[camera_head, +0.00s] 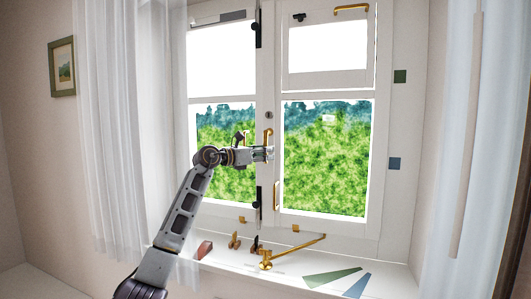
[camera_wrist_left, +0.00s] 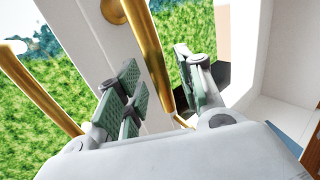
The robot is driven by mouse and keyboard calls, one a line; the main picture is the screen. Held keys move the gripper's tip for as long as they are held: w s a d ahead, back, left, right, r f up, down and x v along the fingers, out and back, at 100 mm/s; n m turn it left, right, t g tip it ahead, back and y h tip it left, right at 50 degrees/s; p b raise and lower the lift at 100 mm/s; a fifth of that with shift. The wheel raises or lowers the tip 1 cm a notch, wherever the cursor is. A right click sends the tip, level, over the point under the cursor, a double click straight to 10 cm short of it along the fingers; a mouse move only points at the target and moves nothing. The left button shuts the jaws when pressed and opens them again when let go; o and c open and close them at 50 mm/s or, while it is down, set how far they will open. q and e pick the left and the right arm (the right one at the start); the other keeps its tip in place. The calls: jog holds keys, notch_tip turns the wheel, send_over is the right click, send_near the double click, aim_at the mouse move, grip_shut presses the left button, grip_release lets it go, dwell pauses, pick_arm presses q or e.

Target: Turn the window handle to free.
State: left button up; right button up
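The gold window handle (camera_head: 268,136) sits on the middle post between the two window sashes and points downward. In the left wrist view the handle (camera_wrist_left: 147,45) runs from its round base down between my finger pads. My left gripper (camera_head: 264,153) is at the lower part of the handle. In the wrist view the gripper (camera_wrist_left: 163,90) is open, with green pads on either side of the handle and a gap visible at the right pad. Whether the left pads touch it I cannot tell. My right gripper is not in view.
A gold bar (camera_wrist_left: 40,88) stands left of the fingers. A gold pull (camera_head: 277,195) is on the right sash. The sill holds a brass stay (camera_head: 295,252), small brackets (camera_head: 235,240), a reddish wedge (camera_head: 203,250) and green and blue strips (camera_head: 332,277). Sheer curtains hang at both sides.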

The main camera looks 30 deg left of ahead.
pick_arm(q)
jog(key=shift+w+d, duration=0.15)
jog(key=shift+w, duration=0.15)
jog(key=shift+c, duration=0.4)
grip_shut()
